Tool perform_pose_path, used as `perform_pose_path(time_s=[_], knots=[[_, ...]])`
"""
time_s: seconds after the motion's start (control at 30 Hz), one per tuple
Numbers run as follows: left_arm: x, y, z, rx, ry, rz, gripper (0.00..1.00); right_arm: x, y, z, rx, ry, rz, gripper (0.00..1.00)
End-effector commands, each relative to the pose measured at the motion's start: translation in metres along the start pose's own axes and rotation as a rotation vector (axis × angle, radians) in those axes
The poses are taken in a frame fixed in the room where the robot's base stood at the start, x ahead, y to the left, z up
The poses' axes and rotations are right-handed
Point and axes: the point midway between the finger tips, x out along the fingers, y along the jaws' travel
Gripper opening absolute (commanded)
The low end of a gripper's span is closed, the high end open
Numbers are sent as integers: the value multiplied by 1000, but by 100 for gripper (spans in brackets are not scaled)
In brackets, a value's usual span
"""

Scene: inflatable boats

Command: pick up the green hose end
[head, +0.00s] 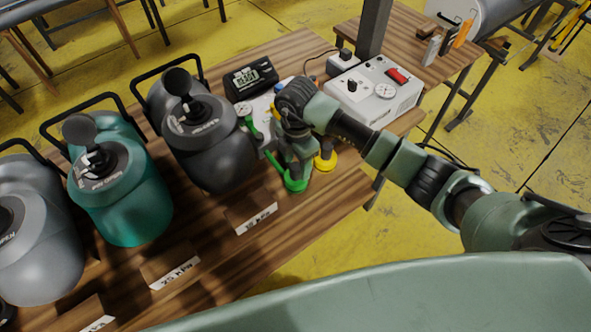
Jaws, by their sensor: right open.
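The green hose end (294,184) lies on the wooden table in front of a white-and-grey unit, with a green strip reaching up to its left. My right gripper (297,163) comes in from the right and points down right over the green hose end. It is open, and its fingers hide part of the hose end. I cannot tell whether they touch it. My left gripper is not in view.
A yellow hose end (325,160) sits just right of my gripper. A grey inflatable (213,143) and a teal one (122,198) stand to the left, with label blocks (250,218) in front. A control box (373,92) stands behind.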

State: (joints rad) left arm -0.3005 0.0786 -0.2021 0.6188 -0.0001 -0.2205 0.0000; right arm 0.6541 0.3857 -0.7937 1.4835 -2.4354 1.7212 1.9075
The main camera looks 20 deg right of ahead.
Motion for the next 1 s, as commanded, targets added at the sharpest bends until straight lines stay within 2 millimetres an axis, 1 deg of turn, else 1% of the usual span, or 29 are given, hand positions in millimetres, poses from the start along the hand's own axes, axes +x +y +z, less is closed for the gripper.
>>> perform_pose_path(time_s=[0.03, 0.07, 0.1, 0.2, 0.3, 0.47, 0.5, 0.57, 0.6, 0.7, 1.0], knots=[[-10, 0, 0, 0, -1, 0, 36, 5, -2, -2, 1, 2, -6, 55], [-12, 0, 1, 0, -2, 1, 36, 9, -1, -3, 1, 2, -6, 55], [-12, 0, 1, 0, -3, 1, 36, 17, -1, -3, 1, 2, -4, 55], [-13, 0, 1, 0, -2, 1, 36, 28, 0, -3, 0, 1, -2, 55], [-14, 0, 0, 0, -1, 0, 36, 33, 0, -2, -1, 1, -1, 55], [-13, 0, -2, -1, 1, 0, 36, 33, 0, -2, -1, 1, 0, 55], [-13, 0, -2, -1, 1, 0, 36, 33, 0, -2, -1, 1, 0, 52], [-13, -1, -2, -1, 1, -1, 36, 33, 0, -2, -1, 1, 0, 36], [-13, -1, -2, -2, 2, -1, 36, 33, 0, -2, -1, 2, 0, 25], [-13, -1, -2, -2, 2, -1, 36, 33, 0, -2, -1, 2, 0, 0], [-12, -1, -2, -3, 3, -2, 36, 32, 0, -2, -1, 2, 1, 0]])
